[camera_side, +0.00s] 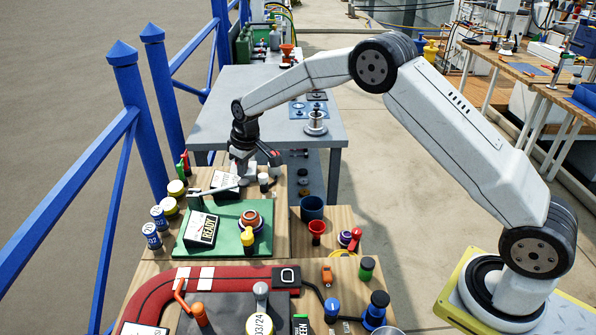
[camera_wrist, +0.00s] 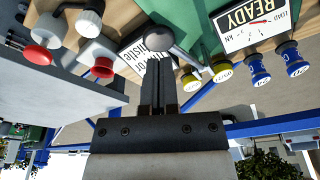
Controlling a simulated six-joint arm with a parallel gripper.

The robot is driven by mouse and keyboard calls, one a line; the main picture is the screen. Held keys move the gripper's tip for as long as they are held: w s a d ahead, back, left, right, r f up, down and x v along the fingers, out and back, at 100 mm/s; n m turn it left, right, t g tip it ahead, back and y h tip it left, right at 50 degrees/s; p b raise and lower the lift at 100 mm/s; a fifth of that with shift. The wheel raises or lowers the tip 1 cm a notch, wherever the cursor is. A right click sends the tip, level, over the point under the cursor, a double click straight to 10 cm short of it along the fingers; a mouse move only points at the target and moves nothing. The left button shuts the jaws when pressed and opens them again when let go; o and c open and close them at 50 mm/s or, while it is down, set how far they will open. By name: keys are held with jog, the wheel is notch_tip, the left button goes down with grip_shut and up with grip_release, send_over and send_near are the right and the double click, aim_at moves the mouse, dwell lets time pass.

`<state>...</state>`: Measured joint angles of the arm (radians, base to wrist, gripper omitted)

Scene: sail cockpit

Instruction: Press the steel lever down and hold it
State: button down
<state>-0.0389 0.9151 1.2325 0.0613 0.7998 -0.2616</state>
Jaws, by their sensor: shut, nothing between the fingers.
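The steel lever (camera_side: 219,188) is a pale rod above the back left of the wooden bench in the side view. In the wrist view, its round grey knob (camera_wrist: 160,38) sits right at my fingertips, and its rod runs off to the lower right. My gripper (camera_side: 243,174) points down at the knob end of the lever, with its fingers closed together and empty. The fingers also show in the wrist view (camera_wrist: 158,65). I cannot tell whether they touch the knob. In the side view the gripper hides most of the knob.
A READY display (camera_side: 202,228) stands on a green board (camera_side: 225,242) in front of the lever. A printed card (camera_side: 226,180) lies close to the lever. A red mushroom button (camera_wrist: 103,67) and a white knob (camera_wrist: 89,24) are nearby. Several cans stand left. Blue railing (camera_side: 130,120) borders the left.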

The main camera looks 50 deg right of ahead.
aim_at(244, 183)
jog(key=shift+f, duration=2.85)
jog(key=shift+a+r, duration=0.1)
dwell(0.7)
jog(key=shift+r, duration=4.9)
jog(key=shift+s+r, duration=0.1)
jog(key=s+d+m, duration=0.3)
jog(key=s, duration=2.9)
jog(key=shift+d+f+h, duration=0.15)
jog(key=shift+f+h, duration=0.15)
